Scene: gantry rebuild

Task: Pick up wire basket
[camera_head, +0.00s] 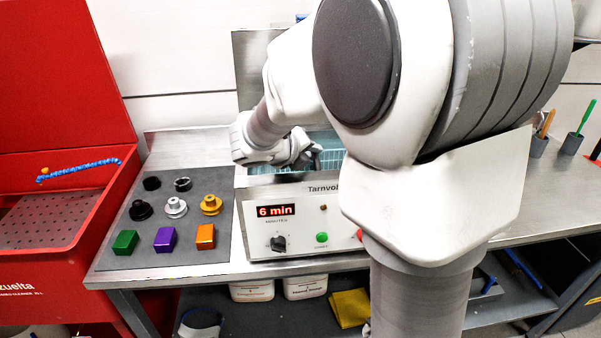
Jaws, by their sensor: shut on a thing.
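The wire basket (331,160) shows only in part, as a pale bluish mesh inside the open tank of the white tabletop cleaner (290,225). My arm hides its right side, and my gripper hides some of its left. My gripper (309,154) reaches over the tank from the left and is shut on the basket near its upper part. The fingertips are small and partly dark in this view, so the exact grip point is hard to see.
A grey mat (165,215) left of the cleaner holds several small parts and green, purple and orange blocks. A red wash basin (50,210) stands at the far left. The raised lid (255,75) is behind the tank.

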